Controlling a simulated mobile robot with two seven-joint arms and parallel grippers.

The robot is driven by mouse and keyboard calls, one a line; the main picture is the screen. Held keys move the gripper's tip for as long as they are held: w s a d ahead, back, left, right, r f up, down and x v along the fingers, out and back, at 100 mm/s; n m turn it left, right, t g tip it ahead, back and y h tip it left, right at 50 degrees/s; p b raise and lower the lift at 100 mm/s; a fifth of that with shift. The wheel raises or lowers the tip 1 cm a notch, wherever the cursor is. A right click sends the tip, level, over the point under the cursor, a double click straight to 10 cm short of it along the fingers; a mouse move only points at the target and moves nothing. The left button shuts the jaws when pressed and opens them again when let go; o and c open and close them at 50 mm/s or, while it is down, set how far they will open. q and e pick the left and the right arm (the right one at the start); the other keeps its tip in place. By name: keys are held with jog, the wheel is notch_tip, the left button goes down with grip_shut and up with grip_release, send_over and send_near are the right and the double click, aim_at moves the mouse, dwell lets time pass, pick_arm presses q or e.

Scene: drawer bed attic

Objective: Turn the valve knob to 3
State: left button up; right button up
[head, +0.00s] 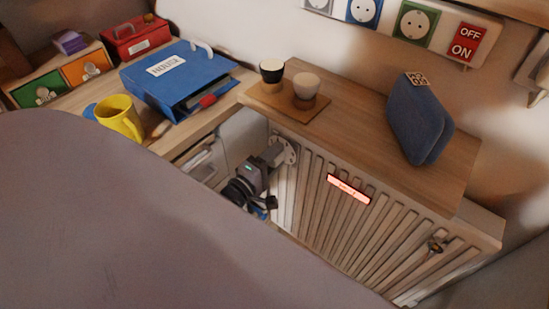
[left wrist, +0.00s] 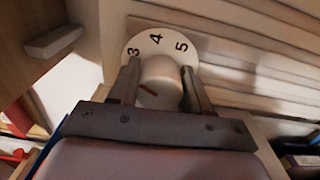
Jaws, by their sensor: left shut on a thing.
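The valve knob (left wrist: 160,84) is a pale cylinder with a short red mark, in front of a round white dial (left wrist: 157,38). The dial shows 3, 4 and 5 along its upper edge; its other part is hidden. The red mark slants toward the left finger, below the 3. My left gripper (left wrist: 160,72) is shut on the knob, one finger on each side. In the head view, my left gripper (head: 271,157) is at the radiator's upper left end, and the dial (head: 287,150) shows partly behind it. My right gripper is in neither view.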

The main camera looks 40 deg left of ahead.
pick_arm(q)
jog(key=shift+n, duration=0.5)
jog(key=o, duration=1)
jog(key=shift+o, duration=0.2)
jog(key=s, duration=0.7)
jog(key=shift+s+a+p, duration=0.15)
jog(key=shift+a+p, duration=0.15)
jog(key=shift+p, duration=0.1)
